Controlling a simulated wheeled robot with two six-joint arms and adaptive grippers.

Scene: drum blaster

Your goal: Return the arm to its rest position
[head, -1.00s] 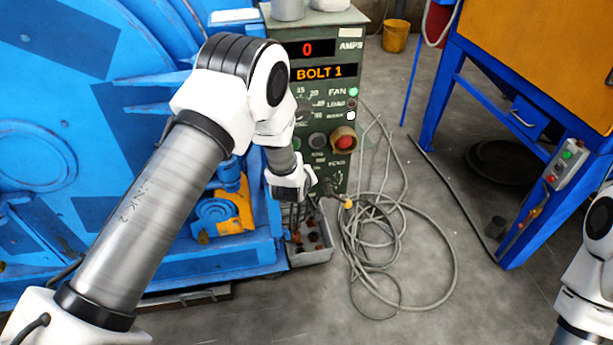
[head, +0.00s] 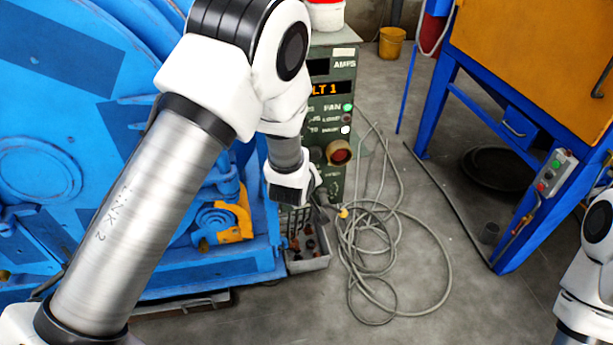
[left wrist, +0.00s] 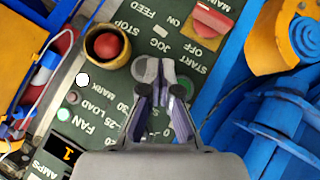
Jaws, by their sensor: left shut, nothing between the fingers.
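My left arm comes in from the left in the head view and bends down in front of the green control panel (head: 345,75). My left gripper (left wrist: 163,72) is shut and empty in the left wrist view. Its fingertips overlap a grey button and a green button on the panel; the gap to the panel cannot be told. In the head view the left gripper is mostly hidden behind my wrist. My right arm shows only at the lower right edge, and its gripper is out of view.
A red button in a yellow collar (head: 339,152) sticks out from the panel. Blue machinery (head: 60,120) fills the left. A coiled grey cable (head: 398,212) and a small grey box (head: 318,262) lie on the floor. A blue-framed cabinet (head: 545,70) stands right.

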